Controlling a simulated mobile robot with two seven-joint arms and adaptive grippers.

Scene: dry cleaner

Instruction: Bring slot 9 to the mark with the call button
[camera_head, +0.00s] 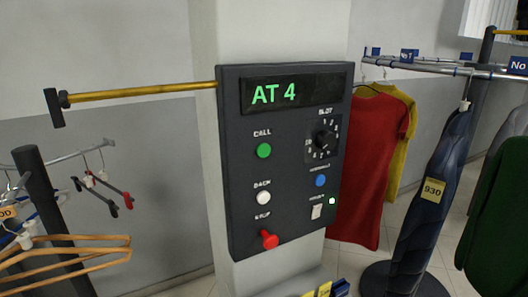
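A dark control panel (285,165) is mounted on a white pillar. Its display (290,93) reads "AT 4" in green. The green call button (264,151) is at the left of the panel, under the word CALL. The black slot dial (324,139) is at the upper right, with small numbers around it; its setting is too small to read surely. A white back button (263,198), a red stop knob (269,239), a blue button (320,181) and a pale switch (316,211) are below. Neither of my grippers can be made out in view.
A yellow bar (140,92) with a black end sticks out left of the panel. Empty hangers (70,250) hang at the left. Red (370,150) and dark blue garments (432,190) hang from a rail at the right. A small green light (332,201) glows beside the switch.

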